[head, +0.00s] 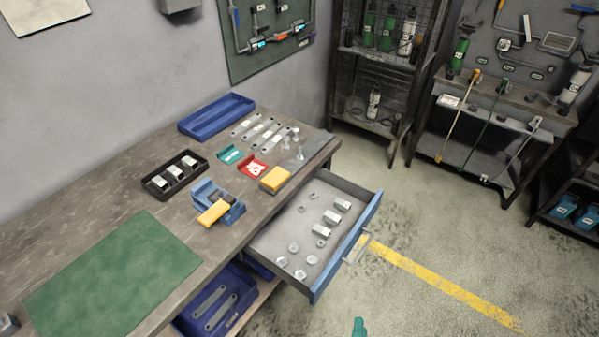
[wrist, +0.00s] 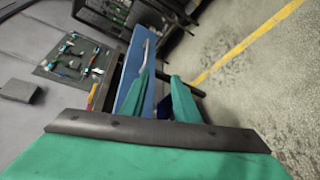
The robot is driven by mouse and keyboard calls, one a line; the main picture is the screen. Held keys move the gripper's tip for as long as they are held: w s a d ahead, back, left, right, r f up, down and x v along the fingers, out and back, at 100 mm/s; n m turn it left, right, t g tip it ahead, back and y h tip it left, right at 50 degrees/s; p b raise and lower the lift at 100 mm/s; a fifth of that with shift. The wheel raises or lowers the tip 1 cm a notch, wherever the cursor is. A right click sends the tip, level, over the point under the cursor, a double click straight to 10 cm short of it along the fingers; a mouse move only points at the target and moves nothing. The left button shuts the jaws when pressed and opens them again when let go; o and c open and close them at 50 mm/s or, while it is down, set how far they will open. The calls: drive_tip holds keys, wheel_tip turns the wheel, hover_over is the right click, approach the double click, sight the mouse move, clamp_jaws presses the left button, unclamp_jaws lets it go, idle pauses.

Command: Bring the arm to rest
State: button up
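My gripper (wrist: 161,82) shows teal fingers in the wrist view. They stand apart, and no object shows between them. In the head view only a teal tip of my gripper (head: 359,327) shows at the bottom edge, in front of the workbench. Most of my arm is out of view. The bench's blue-fronted drawer (head: 343,247) is pulled open, with galvanized brackets (head: 332,217) and several round parts inside. In the wrist view the drawer front (wrist: 131,72) and its handle lie beyond the fingers; I cannot tell the exact gap.
The workbench (head: 130,190) carries a green mat (head: 115,273), a black tray (head: 175,174), a blue tray (head: 217,115) and a blue fixture with a yellow part (head: 214,212). The open drawer juts over the floor. Floor with a yellow line (head: 440,285) is clear at right.

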drive_tip(key=s+a+r+m+y, duration=0.2)
drive_tip(key=s+a+r+m, duration=0.2)
drive_tip(key=s+a+m, duration=0.3)
drive_tip(key=s+a+r+m+y, duration=0.2)
drive_tip(key=s+a+r+m, duration=0.2)
drive_tip(key=s+a+m, duration=0.3)
drive_tip(key=a+m, duration=0.1)
drive_tip(key=m, duration=0.4)
drive_tip(key=shift+s+a+r+t, duration=0.2)
drive_tip(key=shift+s+a+t, duration=0.05)
drive_tip(key=shift+t, duration=0.05)
idle(1.4)
